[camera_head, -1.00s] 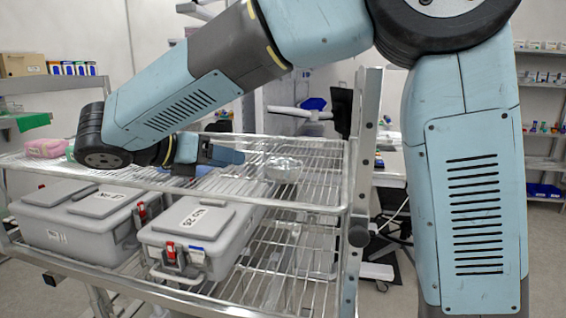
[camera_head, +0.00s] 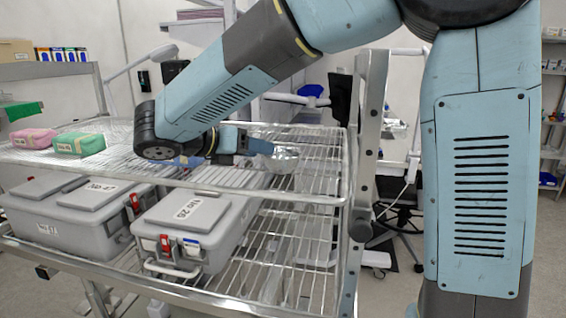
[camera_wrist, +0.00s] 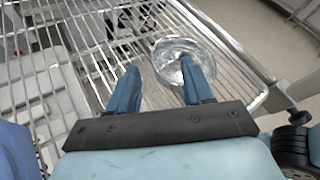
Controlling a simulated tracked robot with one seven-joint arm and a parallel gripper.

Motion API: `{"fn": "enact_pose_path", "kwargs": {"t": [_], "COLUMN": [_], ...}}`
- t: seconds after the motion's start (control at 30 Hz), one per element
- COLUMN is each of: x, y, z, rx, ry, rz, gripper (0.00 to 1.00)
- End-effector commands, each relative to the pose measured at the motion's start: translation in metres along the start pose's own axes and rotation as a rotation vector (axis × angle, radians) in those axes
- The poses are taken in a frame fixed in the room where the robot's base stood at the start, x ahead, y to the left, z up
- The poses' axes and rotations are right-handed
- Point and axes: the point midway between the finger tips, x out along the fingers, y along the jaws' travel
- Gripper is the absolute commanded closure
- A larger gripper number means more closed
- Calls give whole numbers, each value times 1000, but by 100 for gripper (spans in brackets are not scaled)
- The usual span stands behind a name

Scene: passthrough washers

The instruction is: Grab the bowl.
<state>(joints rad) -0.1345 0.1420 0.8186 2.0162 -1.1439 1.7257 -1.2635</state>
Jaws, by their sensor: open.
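A clear, shiny bowl (camera_head: 284,160) stands on the upper wire shelf (camera_head: 318,150), near its right end. In the wrist view the bowl (camera_wrist: 170,48) lies ahead of my gripper. My gripper (camera_wrist: 160,65) is open and empty, its two blue fingers apart. The right finger overlaps the bowl in that view, while the left finger is outside its left edge. I cannot tell whether a finger touches it. In the head view my gripper (camera_head: 258,146) is just left of the bowl, with its fingertips partly hard to make out.
Two grey lidded cases (camera_head: 75,215) (camera_head: 190,222) stand on the lower shelf. A pink pack (camera_head: 33,138) and a green pack (camera_head: 79,144) lie on the upper shelf at the left. A grey rack post (camera_head: 366,150) rises right of the bowl. Wire shelf around the bowl is clear.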

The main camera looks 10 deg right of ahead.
Motion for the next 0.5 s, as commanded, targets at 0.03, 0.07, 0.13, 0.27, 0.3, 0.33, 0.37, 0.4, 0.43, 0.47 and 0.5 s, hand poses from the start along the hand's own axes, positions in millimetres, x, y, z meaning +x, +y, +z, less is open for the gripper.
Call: {"fn": "enact_pose_path", "kwargs": {"t": [0.03,0.07,0.13,0.27,0.3,0.33,0.37,0.4,0.43,0.47,0.5], "x": [5,9,19,37,42,44,47,49,50,51,52], "y": [0,0,-1,0,0,0,0,0,0,0,0], "z": [0,0,0,0,0,0,0,0,0,0,0], "rx": [0,0,0,0,0,0,0,0,0,0,0], "ry": [0,0,0,0,0,0,0,-1,-1,-1,-1], "rz": [-2,-3,-3,-2,-3,-3,-2,-1,0,0,1], "gripper": [49,49,49,49,49,49,49,49,49,49,49]}}
